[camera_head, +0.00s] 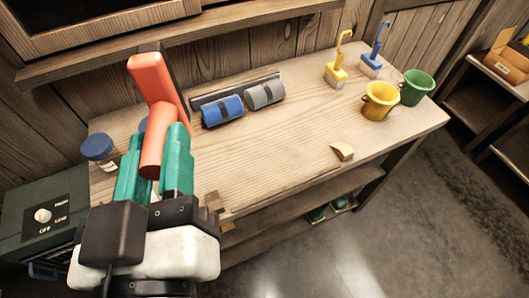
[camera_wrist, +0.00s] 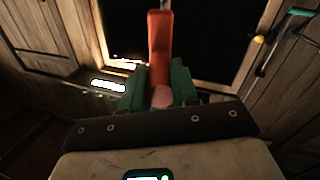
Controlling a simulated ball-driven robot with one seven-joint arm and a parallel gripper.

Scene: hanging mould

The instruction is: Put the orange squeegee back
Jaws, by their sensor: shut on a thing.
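The orange squeegee (camera_head: 158,78) is held up in my gripper (camera_head: 157,137), its handle between the two green fingers. Its wide orange part is raised and tilted above the left end of the wooden table (camera_head: 270,150), with a dark edge behind it. In the wrist view the squeegee (camera_wrist: 160,45) stands upright between the fingers of my gripper (camera_wrist: 160,85). The handle's lower end is partly hidden by the fingers.
A blue-lidded jar (camera_head: 98,150) is at left. Yellow (camera_head: 380,100) and green (camera_head: 416,87) buckets stand right; a small wedge (camera_head: 342,151) lies near the front edge.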

